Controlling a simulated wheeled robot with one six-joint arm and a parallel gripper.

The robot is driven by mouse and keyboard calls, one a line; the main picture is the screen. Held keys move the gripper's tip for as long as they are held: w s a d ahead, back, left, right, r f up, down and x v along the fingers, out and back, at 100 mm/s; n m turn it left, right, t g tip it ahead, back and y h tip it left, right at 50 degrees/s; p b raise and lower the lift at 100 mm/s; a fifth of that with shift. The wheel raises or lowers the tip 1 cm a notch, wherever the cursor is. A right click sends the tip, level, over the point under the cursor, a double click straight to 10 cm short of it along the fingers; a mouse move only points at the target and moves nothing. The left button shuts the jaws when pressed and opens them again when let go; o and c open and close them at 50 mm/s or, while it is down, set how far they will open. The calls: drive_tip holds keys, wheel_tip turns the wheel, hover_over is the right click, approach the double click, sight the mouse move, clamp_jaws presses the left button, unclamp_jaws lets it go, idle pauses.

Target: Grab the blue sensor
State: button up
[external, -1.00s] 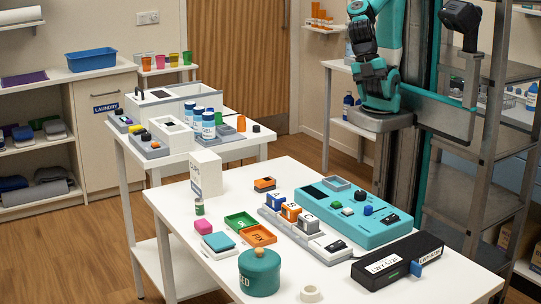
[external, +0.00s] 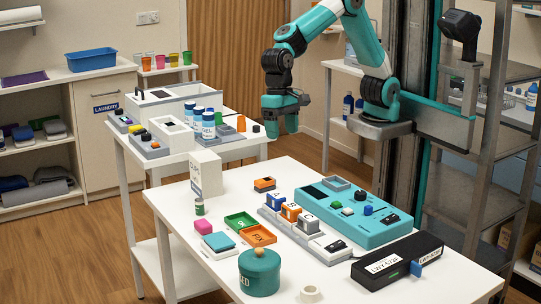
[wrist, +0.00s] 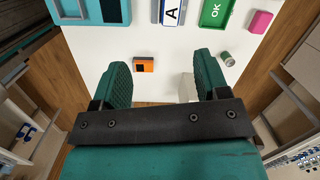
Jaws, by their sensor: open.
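The blue sensor (external: 275,199), a small block with a blue top and a white face marked A, stands in the grey rack (external: 268,214) on the white table. An orange block (external: 291,211) and a grey block (external: 307,220) stand beside it in the row. My gripper (external: 282,130) is open and empty, pointing down, high above the back edge of the table and well away from the sensor. In the wrist view the fingers (wrist: 163,75) are apart with nothing between them; the A label of the sensor (wrist: 172,12) shows at the top edge.
A teal device panel (external: 345,212) stands right of the rack. An orange box (external: 264,184), a white carton (external: 206,174), green (external: 241,221) and orange trays (external: 259,235), a teal pot (external: 259,273) and a black box (external: 398,261) share the table.

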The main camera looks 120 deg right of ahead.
wheel_tip(320, 180, down, 3)
drive_tip(key=w+d+m, duration=0.1)
drive_tip(key=w+m, duration=0.2)
hover_over(276, 195)
drive_tip(key=d, duration=0.1)
wheel_tip(276, 195, down, 10)
drive_tip(key=shift+w+r+p, duration=0.1)
drive_tip(key=shift+p, duration=0.3)
drive_tip(key=shift+a+f+p, duration=0.25)
drive_tip(key=shift+f+p, duration=0.05)
drive_tip(key=shift+f, duration=1.3)
drive_tip(key=shift+a+f+p, duration=0.2)
drive_tip(key=shift+f+p, duration=0.05)
drive_tip(key=shift+f, duration=1.35)
drive_tip(key=c, duration=1.1)
